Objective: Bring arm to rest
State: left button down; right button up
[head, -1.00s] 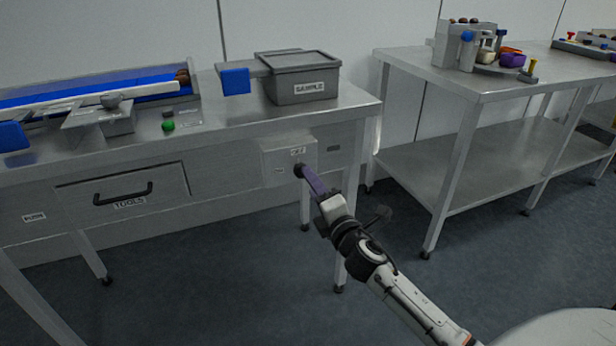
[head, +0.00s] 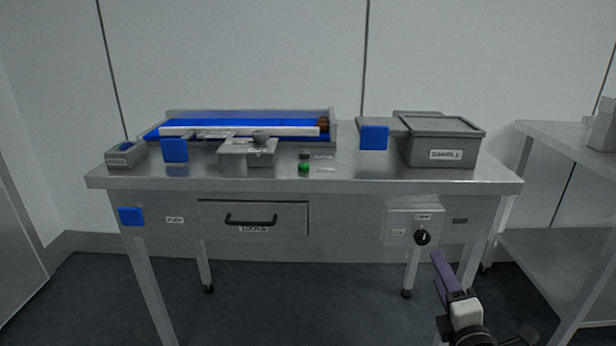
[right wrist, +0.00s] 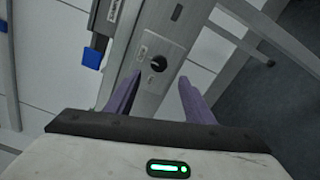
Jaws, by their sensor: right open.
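My right gripper (head: 440,268) shows at the lower right of the head view, in front of the bench and below the black knob (head: 422,237). In the right wrist view my right gripper (right wrist: 158,86) has its two purple fingers spread apart with nothing between them. The knob (right wrist: 159,61) shows beyond the fingertips there, apart from them, on its pale switch panel (right wrist: 172,42). My left gripper is not in view.
The steel bench (head: 340,170) carries a blue conveyor (head: 240,126), a green button (head: 303,168) and a grey SAMPLE box (head: 440,148). A TOOLS drawer (head: 280,217) is shut below. Another steel table (head: 560,140) stands at the right. Floor in front is open.

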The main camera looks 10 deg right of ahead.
pick_arm(q)
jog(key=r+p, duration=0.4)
jog(key=p, duration=0.1)
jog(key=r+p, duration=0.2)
jog(key=p, duration=0.1)
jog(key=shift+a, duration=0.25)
pick_arm(e)
jog(key=s+a+f+m+g+y, duration=0.3)
jog(key=s+a+f+m, duration=0.5)
jog(key=s+a, duration=0.3)
jog(key=s+a+f+m+g+y, duration=0.3)
jog(key=s+a+f+m+g, duration=0.3)
jog(key=s+a, duration=0.5)
notch_tip(320, 180, down, 3)
jog(key=shift+s+a+r+m+y, duration=0.2)
jog(key=shift+s+a+m+y, duration=0.1)
jog(key=shift+s+m, duration=0.9)
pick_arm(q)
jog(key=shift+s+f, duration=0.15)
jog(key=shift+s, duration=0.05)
